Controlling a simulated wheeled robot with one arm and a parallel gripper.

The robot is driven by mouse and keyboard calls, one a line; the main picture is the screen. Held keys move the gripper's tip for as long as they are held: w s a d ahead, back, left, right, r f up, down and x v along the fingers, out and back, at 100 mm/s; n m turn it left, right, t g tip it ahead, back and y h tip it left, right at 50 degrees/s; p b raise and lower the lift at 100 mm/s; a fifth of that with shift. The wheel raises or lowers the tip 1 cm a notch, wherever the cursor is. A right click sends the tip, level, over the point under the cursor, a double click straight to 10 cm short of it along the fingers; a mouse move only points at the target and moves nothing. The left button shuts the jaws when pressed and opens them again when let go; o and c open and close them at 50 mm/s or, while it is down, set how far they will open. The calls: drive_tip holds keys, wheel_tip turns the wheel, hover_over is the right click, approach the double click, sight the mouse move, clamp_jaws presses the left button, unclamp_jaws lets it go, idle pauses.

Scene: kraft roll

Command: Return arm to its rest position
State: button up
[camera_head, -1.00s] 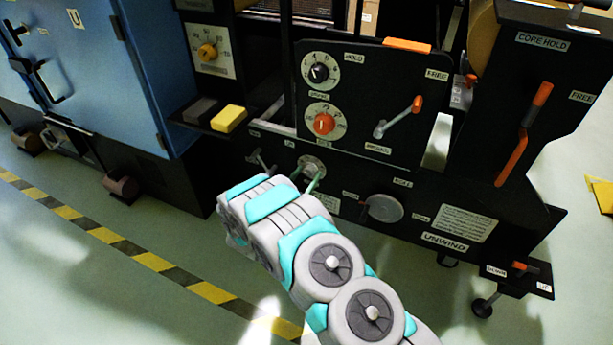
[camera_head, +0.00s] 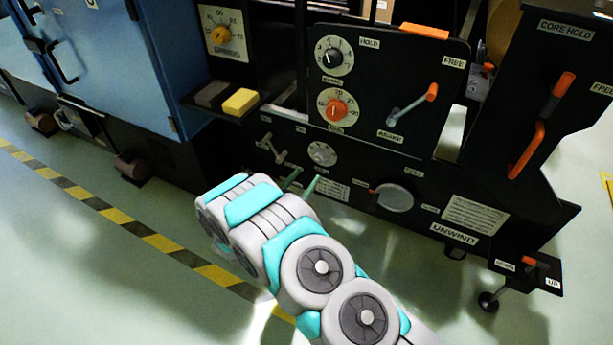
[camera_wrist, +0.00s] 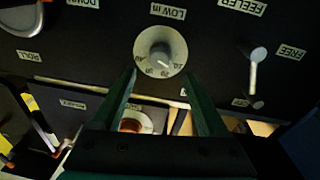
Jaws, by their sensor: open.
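My arm reaches up from the bottom of the head view toward the black machine (camera_head: 390,145). My gripper (camera_head: 303,182) shows there only as two thin green fingers past the grey and teal wrist. It stands in front of the machine's lower panel, below a round silver knob (camera_head: 322,153). In the wrist view my gripper (camera_wrist: 160,74) is open, with its two green fingers apart and nothing between them. A round dial (camera_wrist: 160,52) labelled "LOW in" lies beyond the fingertips. Whether any finger touches the panel cannot be told, but none appears to.
A lever with an orange tip (camera_head: 413,105), an orange core-hold handle (camera_head: 543,125) and a grey round plate (camera_head: 394,197) stick out of the machine. A yellow block (camera_head: 240,102) sits on a small ledge. A blue cabinet (camera_head: 165,65) stands left. Green floor with a striped line (camera_head: 118,215) is clear.

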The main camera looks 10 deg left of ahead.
idle(0.3)
drive_tip(key=w+a+r+g+y, duration=0.2)
drive_tip(key=w+r+g+y, duration=0.3)
drive_tip(key=r+y, duration=0.2)
drive_tip(key=s+d+r+n+g+y, duration=0.2)
drive_tip(key=s+d+r+g+y, duration=0.15)
drive_tip(key=s+r, duration=0.5)
drive_tip(key=s+d+r+g+h, duration=0.1)
drive_tip(key=s+d+r+g, duration=0.2)
drive_tip(key=s+d, duration=0.4)
drive_tip(key=s+d+r+n+g+h, duration=0.1)
drive_tip(key=s+d+r+g, duration=0.2)
drive_tip(key=s+d, duration=0.5)
drive_tip(key=s+d+r+g+h+p, duration=0.1)
drive_tip(key=s+d+r+g, duration=0.2)
drive_tip(key=s, duration=2.3)
drive_tip(key=d+g, duration=0.1)
drive_tip(key=d, duration=0.3)
drive_tip(key=shift+s+d+n, duration=0.2)
drive_tip(key=shift+s+n, duration=0.05)
drive_tip(key=shift+n, duration=0.15)
